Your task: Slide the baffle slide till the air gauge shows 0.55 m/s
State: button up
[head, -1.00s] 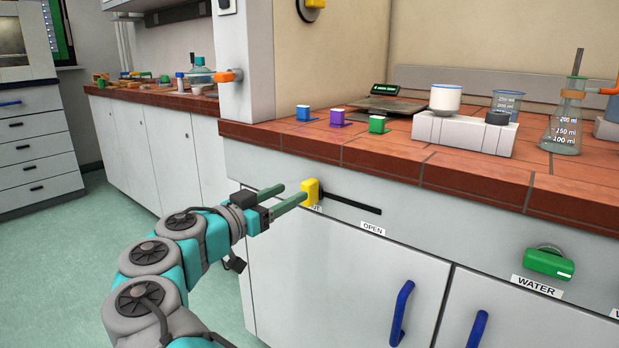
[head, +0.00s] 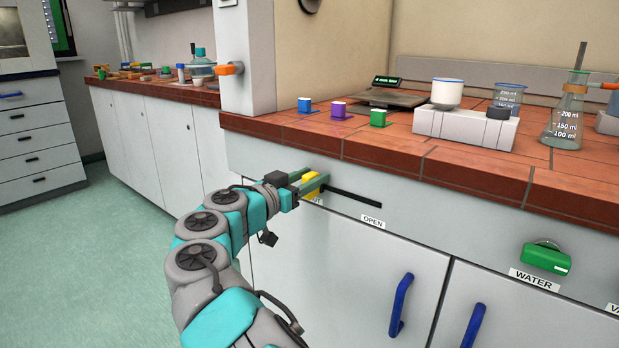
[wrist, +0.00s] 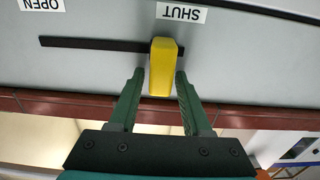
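The baffle slide's yellow knob (head: 311,188) is at the left end of a black slot (head: 352,199) in the bench front, by the label SHUT. The label OPEN (head: 372,220) is toward the slot's right end. In the wrist view the knob (wrist: 165,65) stands between the two green fingers of my gripper (wrist: 160,77). The fingers are apart, one on each side of it, with a small gap at the left finger; contact on the right is unclear. In the head view my gripper (head: 318,177) partly hides the knob. No readable air gauge is in view.
A green water handle (head: 546,258) and blue door handles (head: 400,305) stick out from the bench front. On the tiled top (head: 390,150) are small coloured blocks, a scale (head: 390,98) and glassware.

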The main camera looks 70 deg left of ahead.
grip_shut()
dwell(1.1)
